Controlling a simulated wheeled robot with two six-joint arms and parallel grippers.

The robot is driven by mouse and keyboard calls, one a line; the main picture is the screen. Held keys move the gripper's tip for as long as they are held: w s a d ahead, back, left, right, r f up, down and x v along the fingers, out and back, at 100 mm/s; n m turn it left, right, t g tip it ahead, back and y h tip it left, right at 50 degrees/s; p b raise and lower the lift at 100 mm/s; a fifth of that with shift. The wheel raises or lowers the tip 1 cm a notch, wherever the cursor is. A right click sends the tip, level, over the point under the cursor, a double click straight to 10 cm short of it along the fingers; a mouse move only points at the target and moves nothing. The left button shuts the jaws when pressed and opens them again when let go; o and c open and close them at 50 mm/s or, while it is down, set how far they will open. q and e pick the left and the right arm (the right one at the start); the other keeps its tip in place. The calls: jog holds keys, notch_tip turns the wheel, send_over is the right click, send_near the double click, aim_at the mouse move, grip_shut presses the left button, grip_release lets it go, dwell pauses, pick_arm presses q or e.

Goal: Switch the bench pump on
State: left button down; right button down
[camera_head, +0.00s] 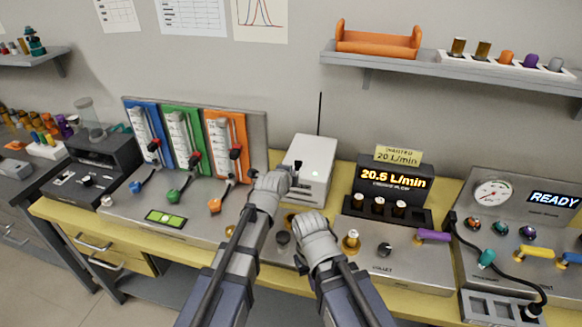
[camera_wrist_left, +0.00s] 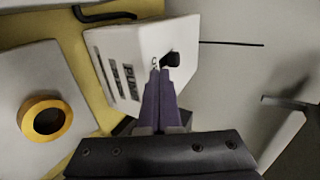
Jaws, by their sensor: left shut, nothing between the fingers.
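The bench pump (camera_head: 313,158) is a white box with a thin black aerial-like rod, on the yellow bench against the wall. In the left wrist view the pump (camera_wrist_left: 128,70) shows a partly legible "PUMP" label. A small black switch (camera_wrist_left: 171,59) sits on its face. My left gripper (camera_wrist_left: 159,78) is shut and empty, its purple fingertips just beside the switch; I cannot tell whether they touch. In the head view my left gripper (camera_head: 294,179) is at the pump's front. My right gripper (camera_head: 300,262) is over the bench's front, its fingers unclear.
A flow display (camera_head: 394,179) reads 20.5 L/min under a yellow card (camera_head: 397,155) saying 20 L/min. A panel with blue, green and orange flow tubes (camera_head: 183,140) stands left. A gauge unit (camera_head: 520,205) showing READY stands right. A yellow-rimmed port (camera_wrist_left: 46,119) lies beside the pump.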

pick_arm(q)
jog(key=p+v, duration=0.3)
jog(key=v, duration=0.6)
jog(key=shift+p, duration=0.3)
jog(key=shift+d, duration=0.15)
jog(key=s+a+f+n+g+y, duration=0.2)
jog(key=s+a+f+n+g, duration=0.3)
jog(key=s+a+n, duration=0.4)
jog(key=s+a+f+n+g+y, duration=0.1)
jog(key=s+a+f+n+g, duration=0.45)
jog(key=s+n, duration=0.4)
jog(key=s+d+m+g+y, duration=0.1)
jog(key=s+d, duration=0.4)
jog(key=d, duration=0.5)
jog(key=shift+d, duration=0.4)
